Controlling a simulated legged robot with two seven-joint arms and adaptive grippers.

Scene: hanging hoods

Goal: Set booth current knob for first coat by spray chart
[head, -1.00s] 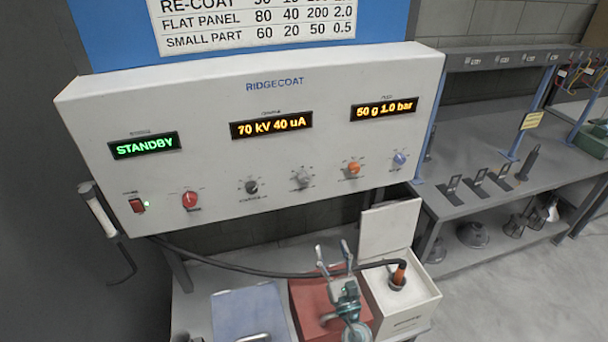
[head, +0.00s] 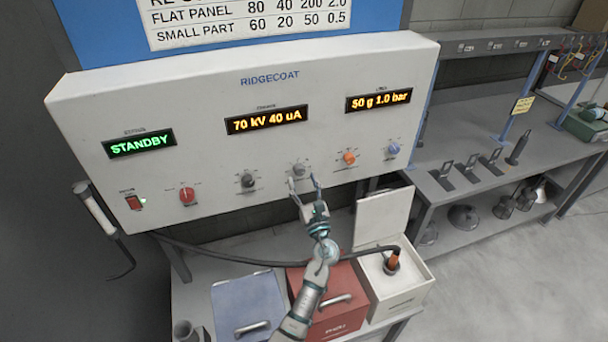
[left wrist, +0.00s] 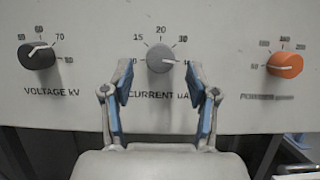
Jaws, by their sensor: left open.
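The grey current knob (head: 299,169) sits in the knob row of the white RIDGECOAT panel (head: 220,85). In the left wrist view the knob (left wrist: 160,58) has its pointer turned to the right end of its scale. The display (head: 267,120) reads 70 kV 40 uA. My left gripper (head: 303,183) is open just below the knob. In the left wrist view its fingers (left wrist: 160,92) stand either side of the knob's lower part, apart from it. The spray chart (head: 245,20) is cut off at the top; only the flat panel and small part rows read clearly. My right gripper is not in view.
The black voltage knob (head: 248,181) is left of the current knob and the orange knob (head: 349,158) right of it. Blue, red and white boxes and a hose stand below. A grey bench (head: 460,205) is at right.

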